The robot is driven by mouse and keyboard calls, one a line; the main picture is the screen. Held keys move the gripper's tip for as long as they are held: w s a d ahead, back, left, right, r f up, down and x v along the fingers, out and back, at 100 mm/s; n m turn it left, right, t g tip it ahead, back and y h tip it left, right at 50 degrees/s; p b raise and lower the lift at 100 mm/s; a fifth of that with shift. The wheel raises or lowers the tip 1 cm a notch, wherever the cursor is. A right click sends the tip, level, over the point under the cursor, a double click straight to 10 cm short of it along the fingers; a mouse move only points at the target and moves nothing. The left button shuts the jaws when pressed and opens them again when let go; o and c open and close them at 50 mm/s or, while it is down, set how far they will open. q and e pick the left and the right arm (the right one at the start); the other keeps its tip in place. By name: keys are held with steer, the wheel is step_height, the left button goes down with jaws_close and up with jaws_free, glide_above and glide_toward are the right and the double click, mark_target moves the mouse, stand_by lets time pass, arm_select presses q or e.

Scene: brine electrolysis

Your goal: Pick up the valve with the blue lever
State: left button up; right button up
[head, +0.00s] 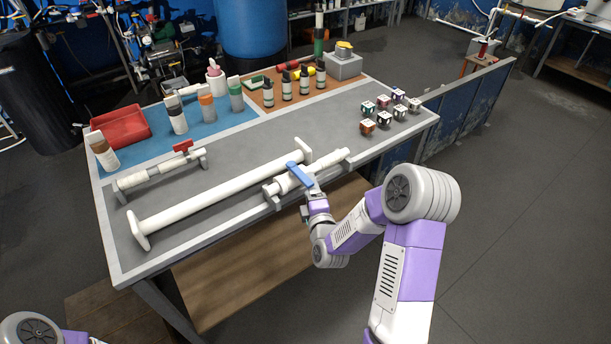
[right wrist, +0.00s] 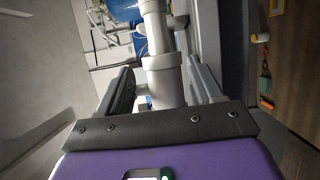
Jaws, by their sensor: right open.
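The valve with the blue lever (head: 299,174) is a white pipe piece lying on low grey supports at the table's front edge in the head view. My right gripper (head: 309,193) is at the valve, just in front of the lever, and its fingertips are partly hidden there. In the right wrist view the open fingers of my right gripper (right wrist: 162,88) stand on either side of a white pipe body (right wrist: 164,76), with a gap visible on the left. A second valve with a red lever (head: 183,146) lies at the left. My left gripper is outside the views.
A long white pipe with end flanges (head: 220,194) lies behind the blue-lever valve. Several small cubes (head: 383,102) stand at the right of the table. Bottles (head: 207,108), a red tray (head: 121,128) and a grey box with a yellow top (head: 343,65) stand at the back.

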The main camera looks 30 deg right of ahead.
steer(key=shift+b+x, duration=0.4)
steer(key=shift+x, duration=3.15)
steer(key=c, duration=1.1)
